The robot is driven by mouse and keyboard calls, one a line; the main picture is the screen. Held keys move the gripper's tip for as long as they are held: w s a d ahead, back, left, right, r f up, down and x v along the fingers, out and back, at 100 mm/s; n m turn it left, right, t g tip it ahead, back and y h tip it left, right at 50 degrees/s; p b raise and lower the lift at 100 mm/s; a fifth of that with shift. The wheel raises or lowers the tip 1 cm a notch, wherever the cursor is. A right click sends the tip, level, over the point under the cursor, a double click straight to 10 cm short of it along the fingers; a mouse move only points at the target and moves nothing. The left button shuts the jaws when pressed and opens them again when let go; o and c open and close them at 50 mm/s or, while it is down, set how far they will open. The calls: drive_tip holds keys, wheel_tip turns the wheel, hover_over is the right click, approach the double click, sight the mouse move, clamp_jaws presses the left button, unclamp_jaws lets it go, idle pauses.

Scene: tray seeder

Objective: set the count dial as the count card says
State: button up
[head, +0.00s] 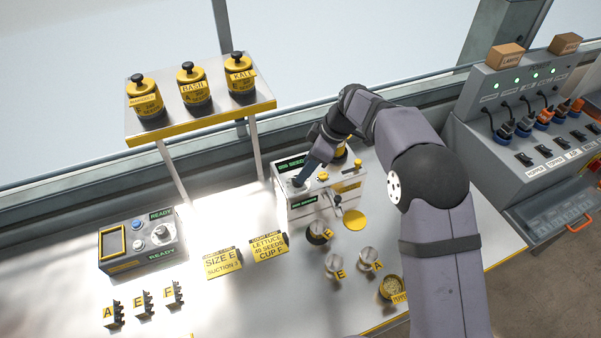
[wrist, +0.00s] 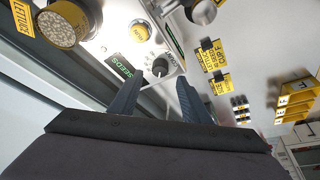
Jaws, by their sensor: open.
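The count card (head: 268,247) lies on the bench, yellow with black print. It seems to read lettuce, 49 seeds, cup F, though the number is small. It also shows in the wrist view (wrist: 212,57). The white seeder box (head: 296,212) stands behind it, with green-lettered SEEDS displays whose figures I cannot read. A dark round knob (wrist: 160,68), apparently the count dial, sits on its face. My gripper (head: 301,180) is over the left part of the box. In the wrist view my gripper (wrist: 157,92) is open, its fingers apart with the knob beyond the gap. I see no contact.
A lettuce jar (wrist: 66,22) stands by the box, close to my gripper. A shelf (head: 200,121) with several seed jars stands behind left. A size card (head: 222,263), a grey control box (head: 140,264) and loose cups (head: 366,261) share the bench.

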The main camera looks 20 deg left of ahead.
drive_tip(key=shift+p+x, duration=0.95)
drive_tip(key=shift+x, duration=1.55)
drive_tip(key=c, duration=1)
